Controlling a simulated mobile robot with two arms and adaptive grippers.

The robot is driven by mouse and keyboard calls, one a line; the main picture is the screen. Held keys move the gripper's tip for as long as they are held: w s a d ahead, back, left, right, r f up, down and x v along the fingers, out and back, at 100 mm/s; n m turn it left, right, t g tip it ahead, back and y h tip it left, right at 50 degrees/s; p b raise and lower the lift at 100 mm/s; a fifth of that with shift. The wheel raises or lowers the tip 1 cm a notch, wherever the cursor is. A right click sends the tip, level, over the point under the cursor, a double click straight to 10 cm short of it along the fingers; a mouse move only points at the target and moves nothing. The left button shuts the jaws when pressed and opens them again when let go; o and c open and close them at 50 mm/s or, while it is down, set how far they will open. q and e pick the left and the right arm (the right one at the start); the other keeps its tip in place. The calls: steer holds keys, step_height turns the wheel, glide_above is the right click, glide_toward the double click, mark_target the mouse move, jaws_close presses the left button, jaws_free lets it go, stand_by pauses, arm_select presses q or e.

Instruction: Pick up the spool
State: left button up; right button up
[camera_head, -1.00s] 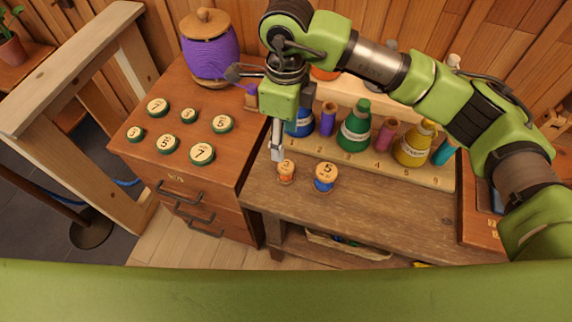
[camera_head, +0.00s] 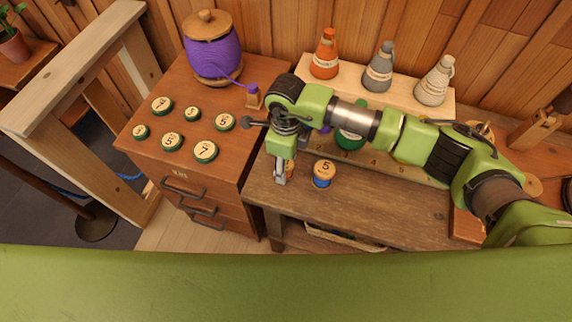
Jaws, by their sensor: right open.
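Two small spools stand on the wooden bench (camera_head: 375,212). One is a blue spool (camera_head: 323,175) with a wooden top marked 5, standing upright in the open. The other is an orange spool (camera_head: 291,168), mostly hidden behind my right gripper (camera_head: 281,179). That gripper points down, open, at the left end of the bench. Its fingers overlap the orange spool in the picture; I cannot tell whether they are around it or beside it. My left gripper is not in view.
My right arm covers much of the lower rack row, including a green cone (camera_head: 350,139). Orange (camera_head: 326,57), grey (camera_head: 379,68) and pale (camera_head: 435,82) cones stand on the upper shelf. A drawer cabinet (camera_head: 205,100) at left holds numbered discs and a purple thread jar (camera_head: 213,55).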

steer(key=shift+f, duration=0.2)
steer(key=c, duration=1.1)
steer(key=shift+o, duration=0.2)
steer(key=shift+r, duration=0.2)
